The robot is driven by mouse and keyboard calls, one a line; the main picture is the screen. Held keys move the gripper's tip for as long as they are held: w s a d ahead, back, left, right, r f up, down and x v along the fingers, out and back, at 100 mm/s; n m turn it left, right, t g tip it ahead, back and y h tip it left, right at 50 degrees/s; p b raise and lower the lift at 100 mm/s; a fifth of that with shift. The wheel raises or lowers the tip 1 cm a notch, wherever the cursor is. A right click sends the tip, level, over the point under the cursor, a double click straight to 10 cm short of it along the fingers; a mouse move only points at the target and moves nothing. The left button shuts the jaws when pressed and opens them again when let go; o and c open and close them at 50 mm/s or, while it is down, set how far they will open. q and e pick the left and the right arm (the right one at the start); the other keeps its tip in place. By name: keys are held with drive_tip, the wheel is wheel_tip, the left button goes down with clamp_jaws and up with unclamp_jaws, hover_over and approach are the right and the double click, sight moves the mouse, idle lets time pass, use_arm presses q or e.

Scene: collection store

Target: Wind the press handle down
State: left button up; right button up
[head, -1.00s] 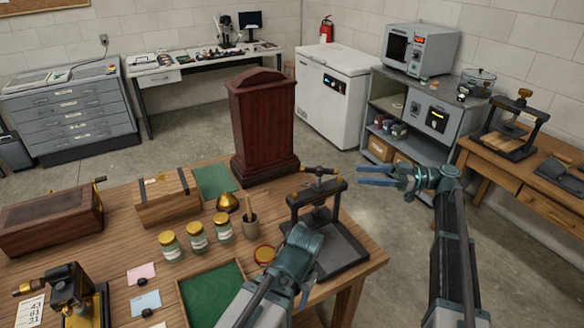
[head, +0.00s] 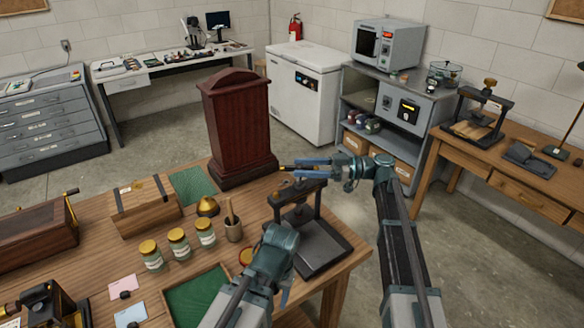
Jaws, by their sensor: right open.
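The black screw press (head: 318,246) stands at the right end of the near wooden table. Its cross handle sits on top of the frame, and a brass end (head: 286,167) of it shows. My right gripper (head: 298,167) is open, fingers pointing left, at the height of the handle. The fingers overlap the handle in the head view and hide part of it; I cannot tell whether they touch it. My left arm lies in front of the press at the bottom. A bit of my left gripper (head: 285,296) shows there, but its jaw opening is not clear.
A dark red wooden case (head: 236,125) stands just behind the press to the left. Another press (head: 474,128) stands on the right-hand table. Floor right of the near table is clear.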

sight(295, 167)
drive_tip(key=shift+a, duration=1.7)
drive_tip(key=shift+c, duration=0.2)
clamp_jaws()
